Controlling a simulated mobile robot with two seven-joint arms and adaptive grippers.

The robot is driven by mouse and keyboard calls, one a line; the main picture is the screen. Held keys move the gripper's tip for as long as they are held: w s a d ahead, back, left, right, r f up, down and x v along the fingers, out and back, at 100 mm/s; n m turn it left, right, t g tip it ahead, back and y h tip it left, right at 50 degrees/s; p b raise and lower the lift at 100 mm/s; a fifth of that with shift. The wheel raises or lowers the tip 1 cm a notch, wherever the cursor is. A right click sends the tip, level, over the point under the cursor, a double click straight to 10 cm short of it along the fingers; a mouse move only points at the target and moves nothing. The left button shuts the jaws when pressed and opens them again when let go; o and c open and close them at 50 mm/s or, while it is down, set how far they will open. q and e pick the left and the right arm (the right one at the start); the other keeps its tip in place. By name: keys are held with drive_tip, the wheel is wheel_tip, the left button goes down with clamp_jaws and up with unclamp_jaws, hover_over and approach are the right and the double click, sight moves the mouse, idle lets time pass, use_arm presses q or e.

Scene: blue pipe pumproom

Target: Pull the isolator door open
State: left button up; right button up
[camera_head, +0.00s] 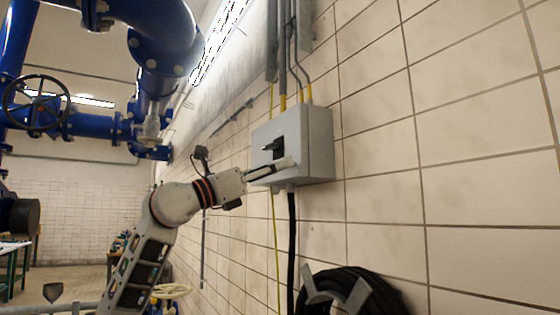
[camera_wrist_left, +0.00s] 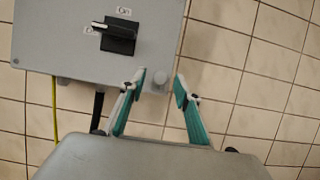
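The grey isolator box (camera_head: 318,140) is fixed to the tiled wall, and its door looks shut. The door's face (camera_wrist_left: 55,45) fills the upper left of the left wrist view. It carries a black rotary switch (camera_wrist_left: 118,38) with a light handle turned sideways, also seen in the head view (camera_head: 272,148). A small round grey knob (camera_wrist_left: 159,81) is at the door's lower right corner. My left gripper (camera_wrist_left: 159,84) is open, its two teal-padded fingers either side of the knob in this view. Contact cannot be told. My right gripper is not in view.
Conduits (camera_head: 283,50) enter the box from above, and a black cable (camera_head: 292,240) hangs below it. A coiled black hose (camera_head: 350,292) hangs lower on the wall. Large blue pipes (camera_head: 165,35) run at the upper left.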

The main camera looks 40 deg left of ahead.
use_arm(q)
drive_tip(key=shift+x, duration=0.85)
clamp_jaws()
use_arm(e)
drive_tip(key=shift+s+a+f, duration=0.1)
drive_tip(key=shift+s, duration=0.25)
use_arm(q)
drive_tip(key=shift+a, duration=0.1)
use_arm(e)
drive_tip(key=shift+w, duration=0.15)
